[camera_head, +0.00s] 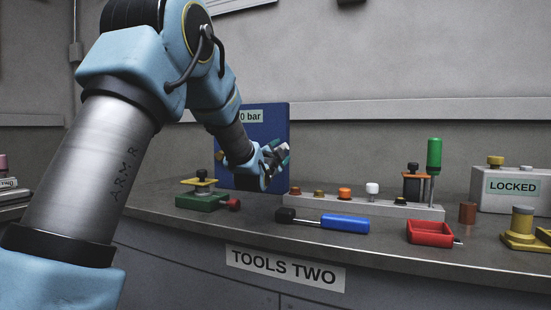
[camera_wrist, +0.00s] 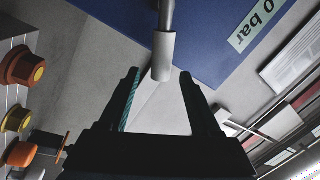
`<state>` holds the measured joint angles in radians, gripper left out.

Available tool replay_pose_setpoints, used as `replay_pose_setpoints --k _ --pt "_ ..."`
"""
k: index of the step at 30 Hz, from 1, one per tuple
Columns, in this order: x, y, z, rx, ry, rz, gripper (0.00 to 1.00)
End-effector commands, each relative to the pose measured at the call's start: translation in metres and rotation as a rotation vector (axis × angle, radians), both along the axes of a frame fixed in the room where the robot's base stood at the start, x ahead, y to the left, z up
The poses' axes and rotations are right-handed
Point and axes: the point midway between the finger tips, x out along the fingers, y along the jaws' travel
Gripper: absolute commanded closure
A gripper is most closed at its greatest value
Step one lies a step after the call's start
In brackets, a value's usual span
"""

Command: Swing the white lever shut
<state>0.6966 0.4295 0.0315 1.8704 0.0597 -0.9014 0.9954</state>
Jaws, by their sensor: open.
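The white lever (camera_wrist: 163,55) shows in the wrist view as a pale cylindrical grip on a grey rod in front of a blue panel (camera_wrist: 130,20). The same blue panel (camera_head: 275,125) stands on the bench in the head view. My gripper (camera_wrist: 160,78) is open, with one dark finger on each side of the lever's free end. That end reaches about level with the fingertips, and neither finger clearly touches it. In the head view my gripper (camera_head: 272,162) is in front of the panel's lower right, and I cannot make out the lever behind it.
A long grey rail (camera_head: 365,205) with several knobs stands right of the panel. A blue-handled tool (camera_head: 344,223) and a red tray (camera_head: 430,233) lie nearer the front edge. A grey "LOCKED" box (camera_head: 515,199) is at right.

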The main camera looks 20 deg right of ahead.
Motion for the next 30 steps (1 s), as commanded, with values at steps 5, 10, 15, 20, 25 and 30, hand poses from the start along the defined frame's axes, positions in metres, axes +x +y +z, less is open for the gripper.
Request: replay_pose_setpoints --k 5,10,15,20,25,30 --pt "-0.028 0.024 -0.007 0.0 0.0 0.0 0.36" --pt "-0.049 0.043 -0.012 0.001 0.001 0.0 0.36" --pt "-0.06 0.052 -0.015 0.001 0.001 0.0 0.36" --pt "-0.062 0.054 -0.015 0.001 -0.001 0.0 0.36" --pt "-0.062 0.054 -0.015 0.0 0.0 0.0 0.36" --pt "-0.062 0.054 -0.015 0.001 0.001 0.0 0.36"
